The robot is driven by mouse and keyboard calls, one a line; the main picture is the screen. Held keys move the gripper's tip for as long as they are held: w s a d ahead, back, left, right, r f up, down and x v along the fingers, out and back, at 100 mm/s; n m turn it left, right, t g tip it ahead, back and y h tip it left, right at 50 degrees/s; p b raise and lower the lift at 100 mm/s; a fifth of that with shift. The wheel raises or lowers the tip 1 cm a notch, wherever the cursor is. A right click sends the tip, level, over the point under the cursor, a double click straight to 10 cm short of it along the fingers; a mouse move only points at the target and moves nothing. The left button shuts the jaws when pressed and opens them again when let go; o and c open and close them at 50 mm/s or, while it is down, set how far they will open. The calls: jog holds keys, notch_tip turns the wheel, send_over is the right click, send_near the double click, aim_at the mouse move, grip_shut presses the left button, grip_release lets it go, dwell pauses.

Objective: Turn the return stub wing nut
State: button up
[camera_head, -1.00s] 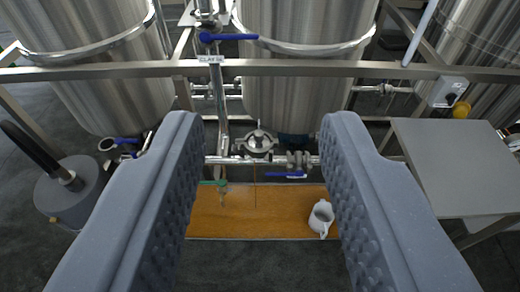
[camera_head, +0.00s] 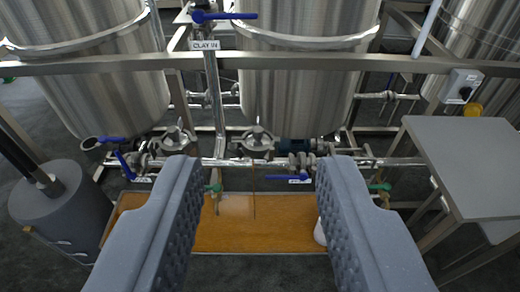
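My gripper (camera_head: 260,172) is open, with its two grey padded fingers apart and nothing between them. It points at the low pipe run below the tanks. A horizontal steel pipe (camera_head: 236,162) shows between the fingers, with a round steel fitting (camera_head: 257,138) and a cluster of clamps (camera_head: 300,161) on it. A second, similar fitting (camera_head: 175,137) stands further left. The return stub is not labelled legibly, and I cannot tell which part is its wing nut. The fingers hide some of the lower pipework.
A tray (camera_head: 235,238) lies below the pipe, with a thin brown line above it. A white jug (camera_head: 320,232) is partly behind the right finger. A grey table (camera_head: 468,160) is at right, a grey drum (camera_head: 60,215) at left. A steel rail (camera_head: 300,63) crosses above.

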aim_at(235, 149)
dwell(0.4)
